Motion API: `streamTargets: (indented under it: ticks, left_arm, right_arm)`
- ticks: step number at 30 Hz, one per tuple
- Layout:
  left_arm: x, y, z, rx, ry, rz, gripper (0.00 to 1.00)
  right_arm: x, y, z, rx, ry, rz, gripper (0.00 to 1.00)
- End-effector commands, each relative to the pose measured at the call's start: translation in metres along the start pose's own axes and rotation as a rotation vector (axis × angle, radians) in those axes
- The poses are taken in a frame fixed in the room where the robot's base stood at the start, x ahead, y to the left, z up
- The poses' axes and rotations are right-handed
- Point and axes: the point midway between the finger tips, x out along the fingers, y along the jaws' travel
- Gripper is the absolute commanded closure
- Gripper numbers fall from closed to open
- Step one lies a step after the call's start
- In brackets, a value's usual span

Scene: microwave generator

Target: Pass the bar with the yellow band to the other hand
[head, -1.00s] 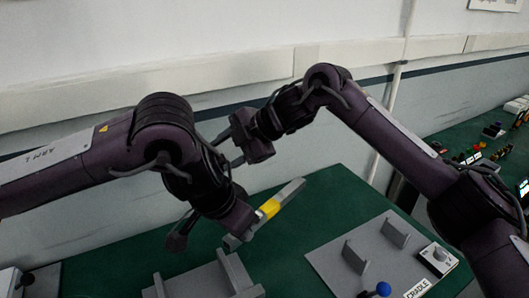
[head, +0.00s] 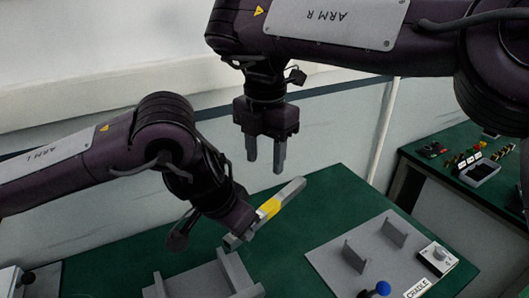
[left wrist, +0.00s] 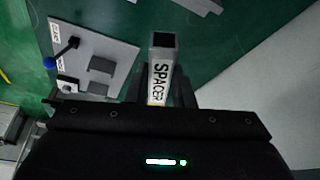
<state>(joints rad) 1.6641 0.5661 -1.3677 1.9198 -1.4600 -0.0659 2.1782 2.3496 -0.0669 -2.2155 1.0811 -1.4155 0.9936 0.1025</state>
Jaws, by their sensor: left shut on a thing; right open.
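The bar with the yellow band (head: 287,193) is a grey square bar. My left gripper (head: 243,228) is shut on it near its lower-left end. The bar slants up to the right over the green table, with its banded part and far end free. In the left wrist view the bar (left wrist: 161,75) shows a SPACER label and a dark end face. My right gripper (head: 265,164) is open and empty, its two fingers pointing down. It appears above and slightly left of the bar's free end, apart from it.
A grey plate marked CRADLE (head: 338,273) with two upright supports lies to the right, with a blue knob (head: 383,288) and a dial box (head: 437,257). A grey open frame (head: 205,283) stands below the left gripper. A second green table (head: 433,181) holds small parts.

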Motion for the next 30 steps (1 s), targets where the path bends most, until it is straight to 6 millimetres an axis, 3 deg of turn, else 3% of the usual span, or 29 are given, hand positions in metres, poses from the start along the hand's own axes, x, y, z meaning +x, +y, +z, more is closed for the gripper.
streamTargets:
  ticks: [5, 18, 24, 30]
  left_arm:
    - [0.000, 0.000, -0.001, 0.000, 0.002, 0.000, 1.00]
    - [0.000, 0.000, -0.001, 0.000, 0.002, 0.000, 1.00]
    - [0.000, 0.000, -0.001, 0.000, 0.002, 0.000, 1.00]
    - [0.000, 0.000, -0.001, 0.000, 0.002, 0.000, 1.00]
  right_arm:
    - [0.018, -0.002, 0.000, 0.000, 0.002, -0.006, 0.53]
    - [0.098, -0.002, 0.000, 0.001, 0.000, -0.004, 0.53]
    - [0.115, -0.001, 0.001, 0.001, -0.001, -0.002, 0.53]
    - [0.118, -0.001, 0.000, 0.001, -0.001, -0.001, 0.53]
